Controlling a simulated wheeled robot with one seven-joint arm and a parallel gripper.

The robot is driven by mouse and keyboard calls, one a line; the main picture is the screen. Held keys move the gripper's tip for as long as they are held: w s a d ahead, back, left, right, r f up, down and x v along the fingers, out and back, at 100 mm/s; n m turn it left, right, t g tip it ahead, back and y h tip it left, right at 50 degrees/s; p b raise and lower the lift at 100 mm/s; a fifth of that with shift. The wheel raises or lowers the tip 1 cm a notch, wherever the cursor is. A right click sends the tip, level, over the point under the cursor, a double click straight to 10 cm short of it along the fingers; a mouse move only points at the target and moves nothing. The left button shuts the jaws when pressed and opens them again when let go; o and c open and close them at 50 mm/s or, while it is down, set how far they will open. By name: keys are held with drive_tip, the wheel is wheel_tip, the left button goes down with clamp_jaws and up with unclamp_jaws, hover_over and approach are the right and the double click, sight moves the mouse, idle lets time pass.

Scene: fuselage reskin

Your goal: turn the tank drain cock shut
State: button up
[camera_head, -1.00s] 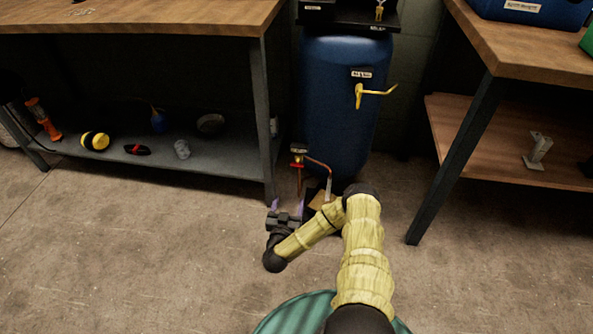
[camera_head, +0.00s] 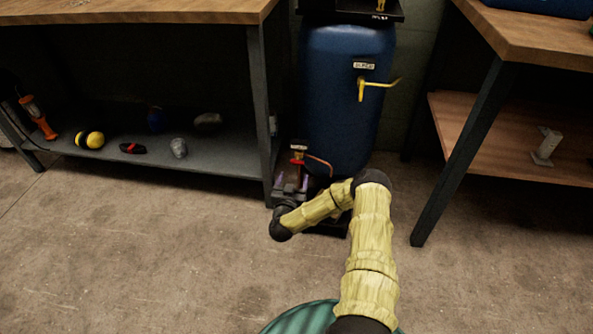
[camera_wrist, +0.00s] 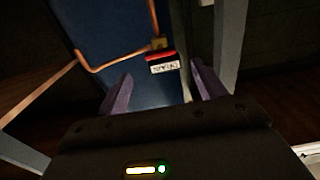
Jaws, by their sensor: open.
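The blue tank (camera_head: 340,105) stands upright between two benches, and it also shows in the wrist view (camera_wrist: 100,30). At its lower left is the drain cock with a red handle (camera_head: 297,161), on a thin copper pipe (camera_head: 321,163). In the wrist view the red handle (camera_wrist: 160,57) sits by a brass fitting and a white label reading DRAIN. My gripper (camera_head: 290,181) is just below the cock in the head view. In the wrist view its two purple fingers (camera_wrist: 162,88) are apart, with the cock ahead between them. I see no contact.
The left bench leg (camera_head: 261,120) stands close beside my gripper. A yellow lever (camera_head: 374,85) sticks out of the tank higher up. The left bench's lower shelf (camera_head: 225,160) holds several small items. The right bench leg (camera_head: 455,150) stands to the right. The floor in front is clear.

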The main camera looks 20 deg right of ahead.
sight(298, 160)
drive_tip(key=b+x, duration=0.3)
drive_tip(key=x, duration=0.4)
drive_tip(key=shift+w+d, duration=0.1)
drive_tip(key=shift+w, duration=0.05)
drive_tip(key=c, duration=1)
